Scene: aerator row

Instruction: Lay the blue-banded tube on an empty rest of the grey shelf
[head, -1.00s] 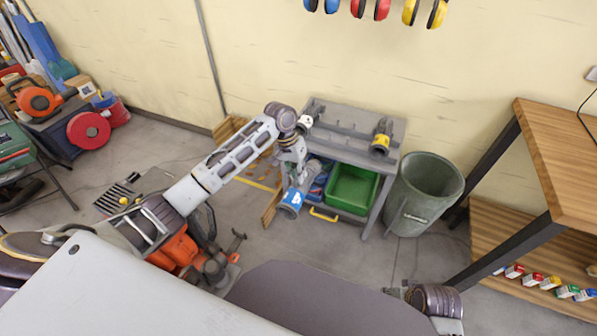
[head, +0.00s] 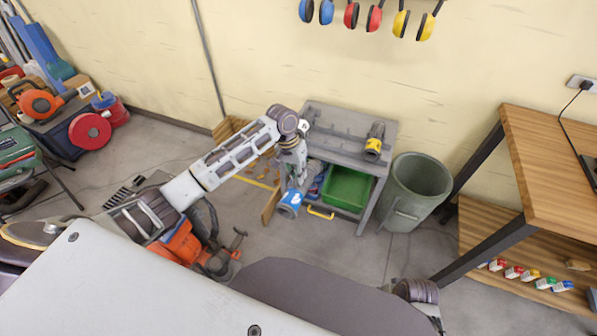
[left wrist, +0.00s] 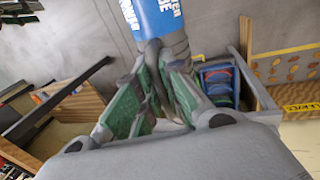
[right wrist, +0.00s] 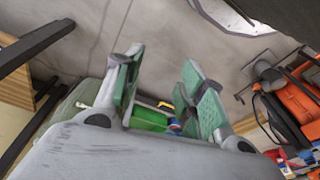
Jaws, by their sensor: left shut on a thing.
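My left gripper (left wrist: 163,62) is shut on the blue-banded tube (left wrist: 156,18), a grey tube with a blue printed band. In the head view the tube (head: 290,203) hangs tilted below my left wrist, in front of the left side of the grey shelf (head: 345,117), lower than its top. The shelf top bears a yellow-banded tube (head: 375,142) at the right. Its middle looks bare between low rests. A small white-marked thing at the top's left end is partly hidden by my wrist. My right gripper (right wrist: 163,80) is open and empty in the right wrist view.
A green bin (head: 347,188) sits under the shelf top. A grey-green barrel (head: 418,185) stands right of the shelf, then a wooden bench (head: 550,165). Ear muffs (head: 352,14) hang on the wall.

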